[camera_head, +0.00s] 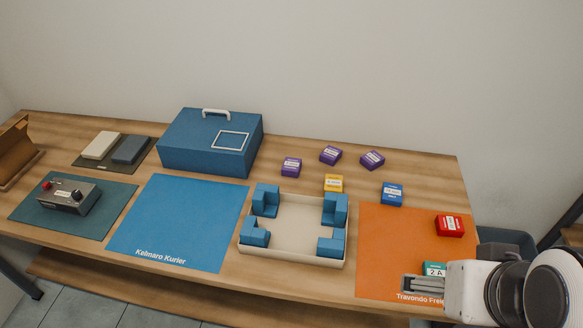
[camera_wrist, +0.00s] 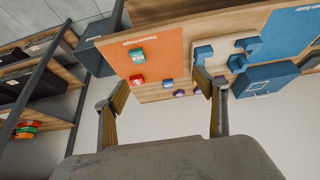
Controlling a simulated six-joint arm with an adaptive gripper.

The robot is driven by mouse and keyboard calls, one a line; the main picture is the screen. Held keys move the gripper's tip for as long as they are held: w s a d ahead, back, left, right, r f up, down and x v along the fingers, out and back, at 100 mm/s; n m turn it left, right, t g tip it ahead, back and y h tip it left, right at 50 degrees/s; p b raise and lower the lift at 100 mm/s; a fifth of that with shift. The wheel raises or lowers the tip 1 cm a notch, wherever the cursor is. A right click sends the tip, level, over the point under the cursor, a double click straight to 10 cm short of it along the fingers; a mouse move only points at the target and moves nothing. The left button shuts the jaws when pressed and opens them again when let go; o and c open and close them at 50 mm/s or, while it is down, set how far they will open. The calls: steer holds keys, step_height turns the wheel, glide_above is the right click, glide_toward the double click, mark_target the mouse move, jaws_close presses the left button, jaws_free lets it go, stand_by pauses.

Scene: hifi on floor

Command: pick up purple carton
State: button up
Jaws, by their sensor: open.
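Three purple cartons with white labels stand at the back of the table in the head view: a left one (camera_head: 291,167), a middle one (camera_head: 330,155) and a right one (camera_head: 372,160). My gripper (camera_head: 418,284) is at the front right, over the orange mat and beside the teal carton (camera_head: 434,269), far from the purple ones. In the wrist view my gripper (camera_wrist: 162,90) has its two fingers wide apart with nothing held. A purple carton (camera_wrist: 179,92) shows small and distant between them.
A yellow carton (camera_head: 333,183) and a blue carton (camera_head: 392,194) stand near the purple ones. A red carton (camera_head: 450,226) is on the orange mat (camera_head: 385,250). A cream tray (camera_head: 290,256) with blue corner blocks is in the middle. A blue case (camera_head: 190,155) stands behind left.

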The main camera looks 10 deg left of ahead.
steer(key=w+a+r+n+t+y, duration=0.1)
steer(key=w+a, duration=0.1)
steer(key=w, duration=0.6)
steer(key=w+a+r+t, duration=0.1)
steer(key=w+a, duration=0.1)
steer(key=w, duration=0.6)
steer(key=n+t+y, duration=0.4)
glide_above(292, 167)
steer(key=s+d, duration=0.2)
steer(key=s, duration=0.2)
step_height(292, 167, down, 21)
steer(key=shift+f, duration=0.15)
steer(key=shift+f, duration=0.1)
steer(key=shift+f, duration=2.8)
steer(key=shift+f, duration=0.15)
